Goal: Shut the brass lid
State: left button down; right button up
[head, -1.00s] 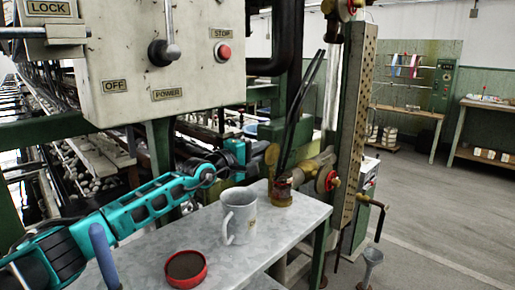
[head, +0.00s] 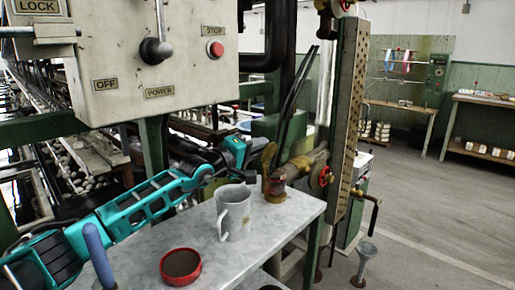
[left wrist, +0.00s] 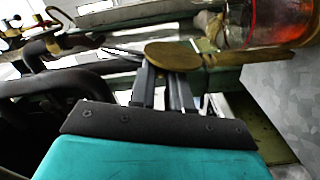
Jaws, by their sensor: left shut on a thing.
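The brass lid (head: 268,156) stands raised and steeply tilted over a small amber pot (head: 275,190) at the far end of the grey table. In the left wrist view the lid is a round brass disc (left wrist: 172,55) at the ends of my fingers. My left gripper (head: 257,165) reaches it from the left and is shut on the lid; the exact grip on its edge is partly hidden. The pot's clear, reddish side (left wrist: 275,22) shows at the upper right of the wrist view. My right gripper is not in view.
A grey mug (head: 234,214) stands on the table (head: 285,226) just in front of the pot. A red round dish (head: 181,267) lies nearer. A control box (head: 150,60) hangs above my left arm. A brass pipe with a red valve (head: 320,174) is right of the pot.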

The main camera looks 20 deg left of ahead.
pick_arm(q)
jog(key=c, duration=1.1)
grip_release()
jog(key=shift+s, duration=0.1)
jog(key=shift+b+v, duration=0.35)
jog(key=shift+v, duration=6)
jog(key=shift+a, duration=0.1)
